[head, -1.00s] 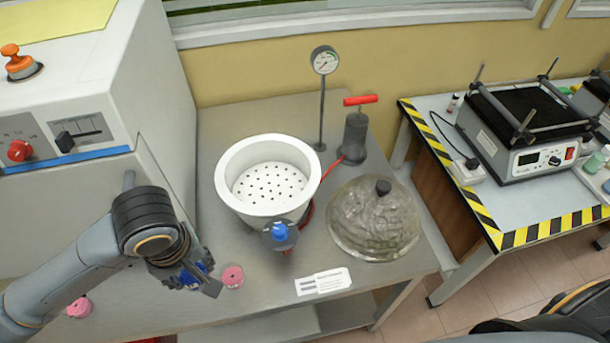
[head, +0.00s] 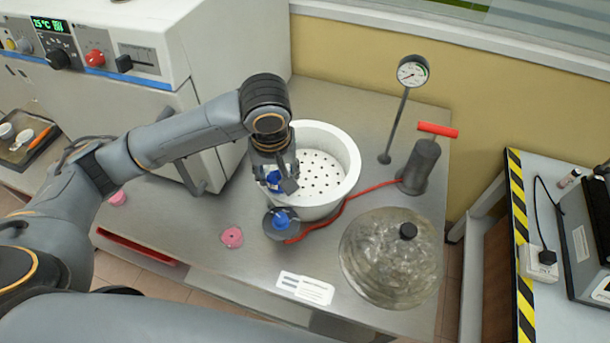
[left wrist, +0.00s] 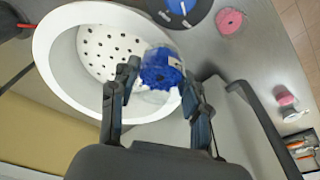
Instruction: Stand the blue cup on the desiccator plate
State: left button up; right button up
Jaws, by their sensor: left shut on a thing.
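The blue cup (left wrist: 160,70) is between the fingers of my left gripper (left wrist: 155,95), which is shut on it. In the head view my left gripper (head: 279,178) holds the blue cup (head: 273,181) over the near left part of the white desiccator bowl. The perforated desiccator plate (head: 318,175) lies inside the bowl, and its left part is hidden by the gripper. The plate (left wrist: 100,50) also shows in the left wrist view, beyond the cup. The cup looks apart from the plate. My right gripper is not in view.
A blue-knobbed valve (head: 281,221) juts from the bowl's near side, with a red hose (head: 340,207) leading to a hand pump (head: 420,165). The glass lid (head: 390,262) lies at the right. A gauge (head: 412,71) stands behind. A pink piece (head: 232,237) lies in front.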

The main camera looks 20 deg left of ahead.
pick_arm(q)
jog(key=w+d+f, duration=0.1)
jog(key=w+f, duration=0.1)
jog(key=w+d+f, duration=0.1)
jog(key=w+f, duration=0.1)
jog(key=w+d+f+p, duration=0.1)
jog(key=w+f, duration=0.2)
notch_tip(320, 180, down, 3)
jog(key=shift+w+f+p, duration=0.1)
jog(key=shift+p, duration=0.7)
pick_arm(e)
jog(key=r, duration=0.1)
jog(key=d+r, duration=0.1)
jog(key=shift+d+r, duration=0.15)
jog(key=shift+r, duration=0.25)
pick_arm(q)
jog(key=o, duration=0.8)
jog(key=shift+f, duration=0.15)
jog(key=shift+c, duration=0.2)
jog(key=o, duration=0.4)
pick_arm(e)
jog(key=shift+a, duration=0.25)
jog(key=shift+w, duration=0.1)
